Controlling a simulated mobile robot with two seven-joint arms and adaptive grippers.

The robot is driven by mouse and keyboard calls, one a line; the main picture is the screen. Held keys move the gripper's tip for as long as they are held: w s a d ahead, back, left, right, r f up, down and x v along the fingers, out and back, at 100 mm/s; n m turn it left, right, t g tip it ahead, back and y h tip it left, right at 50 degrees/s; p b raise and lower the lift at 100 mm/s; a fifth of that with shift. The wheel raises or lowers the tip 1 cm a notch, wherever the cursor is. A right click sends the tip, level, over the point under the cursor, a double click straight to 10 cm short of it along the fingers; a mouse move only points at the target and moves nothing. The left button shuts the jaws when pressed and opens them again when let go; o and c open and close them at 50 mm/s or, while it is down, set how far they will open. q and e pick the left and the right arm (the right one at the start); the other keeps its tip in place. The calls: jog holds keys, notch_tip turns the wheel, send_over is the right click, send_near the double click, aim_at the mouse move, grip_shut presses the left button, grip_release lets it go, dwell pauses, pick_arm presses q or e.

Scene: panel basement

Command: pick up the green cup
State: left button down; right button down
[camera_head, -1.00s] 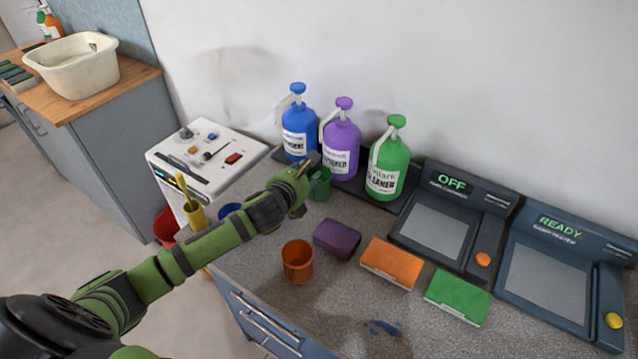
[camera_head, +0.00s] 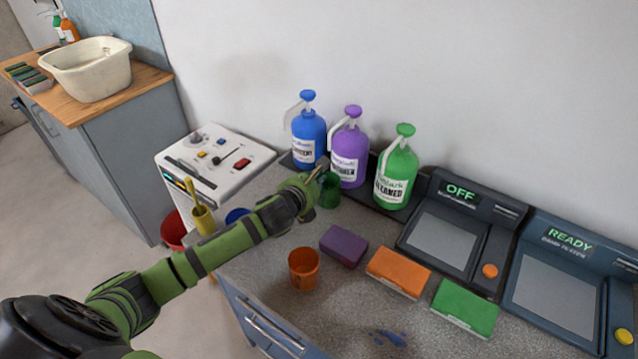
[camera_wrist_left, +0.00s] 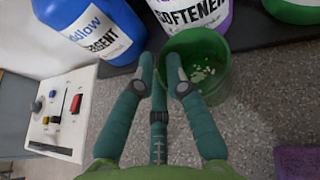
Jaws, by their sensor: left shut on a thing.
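The green cup (camera_head: 330,192) stands on the grey speckled counter, in front of the purple bottle and partly behind my left gripper in the head view. My left gripper (camera_head: 314,178) is at the cup's left side. In the left wrist view, my left gripper (camera_wrist_left: 163,62) is shut on the rim wall of the green cup (camera_wrist_left: 213,75), with the right finger over the opening and the left finger outside. Small pale bits show inside the cup. The cup looks upright; I cannot tell whether its base touches the counter. My right gripper is not in view.
Blue (camera_head: 308,135), purple (camera_head: 348,155) and green (camera_head: 396,178) pump bottles stand close behind. An orange cup (camera_head: 303,270), a purple sponge (camera_head: 343,246) and a blue cup (camera_head: 237,215) are nearby. A white control box (camera_head: 215,170) is at the left.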

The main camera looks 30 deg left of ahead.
pick_arm(q)
jog(key=shift+s+r, duration=0.3)
jog(key=shift+s, duration=0.05)
notch_tip(320, 180, up, 6)
jog(key=s+a, duration=0.2)
jog(key=s, duration=1.7)
jog(key=shift+a+r+b, duration=0.15)
jog(key=shift+a+b, duration=0.15)
jog(key=shift+a, duration=0.05)
jog(key=shift+a, duration=0.1)
dwell(2.8)
